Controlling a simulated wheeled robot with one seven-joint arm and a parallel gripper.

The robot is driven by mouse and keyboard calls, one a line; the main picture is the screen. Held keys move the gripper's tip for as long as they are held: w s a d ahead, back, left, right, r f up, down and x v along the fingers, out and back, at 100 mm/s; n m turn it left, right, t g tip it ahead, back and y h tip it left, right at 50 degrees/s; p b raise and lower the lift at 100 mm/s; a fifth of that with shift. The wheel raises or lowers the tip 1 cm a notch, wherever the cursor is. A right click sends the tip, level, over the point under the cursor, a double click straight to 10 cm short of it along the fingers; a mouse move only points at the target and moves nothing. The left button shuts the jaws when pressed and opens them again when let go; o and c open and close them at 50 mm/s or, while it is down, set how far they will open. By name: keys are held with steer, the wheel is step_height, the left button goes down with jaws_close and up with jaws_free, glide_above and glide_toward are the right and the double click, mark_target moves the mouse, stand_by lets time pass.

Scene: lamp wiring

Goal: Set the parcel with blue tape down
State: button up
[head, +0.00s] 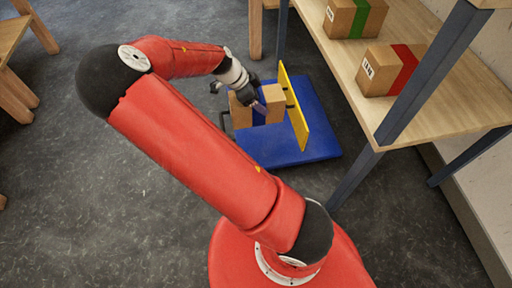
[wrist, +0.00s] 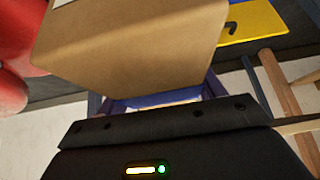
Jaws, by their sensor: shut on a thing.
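A brown cardboard parcel (head: 274,101) is in my gripper (head: 257,104), over the blue platform (head: 318,145) in the head view. A bluish-purple strip shows across its middle, partly covered by the gripper. In the wrist view the parcel (wrist: 130,45) fills the upper middle, with a bit of white label at its top edge; no tape shows there. My gripper is shut on it. A yellow upright panel (head: 293,105) stands on the platform just right of the parcel. I cannot tell whether the parcel touches the platform.
A wooden shelf (head: 352,66) with dark posts stands at the right. It bears a parcel with red tape (head: 380,72) and a parcel with green tape (head: 345,17). A wooden table or stool (head: 10,35) is at the far left.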

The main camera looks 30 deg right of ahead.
step_height(320, 180, down, 20)
steer(key=b, duration=0.4)
steer(key=shift+r, duration=0.2)
steer(key=shift+f, duration=0.1)
steer(key=o, duration=1.8)
steer(key=shift+c, duration=0.2)
